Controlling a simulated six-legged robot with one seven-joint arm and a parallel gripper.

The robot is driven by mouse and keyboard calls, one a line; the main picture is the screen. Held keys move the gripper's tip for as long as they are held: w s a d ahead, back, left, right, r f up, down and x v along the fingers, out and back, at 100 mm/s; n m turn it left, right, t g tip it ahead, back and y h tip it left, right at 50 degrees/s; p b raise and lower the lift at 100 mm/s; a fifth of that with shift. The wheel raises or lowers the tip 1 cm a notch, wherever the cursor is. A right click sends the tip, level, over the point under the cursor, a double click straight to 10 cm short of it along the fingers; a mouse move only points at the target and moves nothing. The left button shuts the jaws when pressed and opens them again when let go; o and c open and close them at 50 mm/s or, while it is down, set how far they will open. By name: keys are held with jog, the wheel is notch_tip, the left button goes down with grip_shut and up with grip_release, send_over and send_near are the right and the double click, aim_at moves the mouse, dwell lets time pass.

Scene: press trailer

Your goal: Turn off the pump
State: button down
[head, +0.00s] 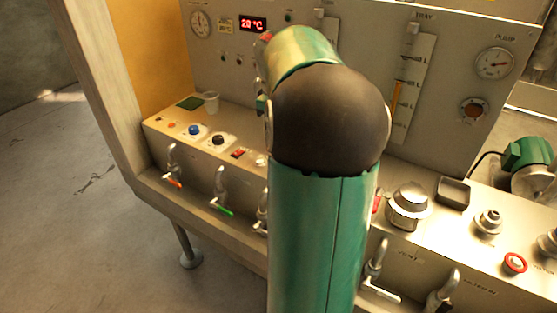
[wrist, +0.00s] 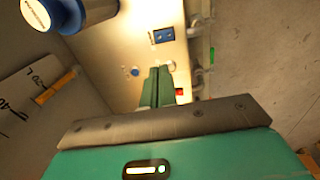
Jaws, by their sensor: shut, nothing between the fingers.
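The pump gauge (head: 495,63), a round dial labelled PUMP, is at the upper right of the upright panel in the head view. A green motor-like unit (head: 530,155) stands at the right edge. I cannot tell which control switches the pump. A small red switch (head: 238,153) is on the ledge left of my arm. In the wrist view my gripper (wrist: 158,70) is shut and empty, pointing at the pale ledge. A small red part (wrist: 180,92) shows just right of its fingers; I cannot tell whether they touch. My arm hides the gripper in the head view.
A red ring button (head: 515,263) is at right. A blue-and-white cylinder (wrist: 75,12) is near the wrist.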

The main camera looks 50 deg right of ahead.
jog(key=shift+w, duration=0.1)
jog(key=f, duration=0.4)
jog(key=d+f, duration=0.1)
jog(key=f, duration=0.9)
jog(key=shift+d, duration=0.4)
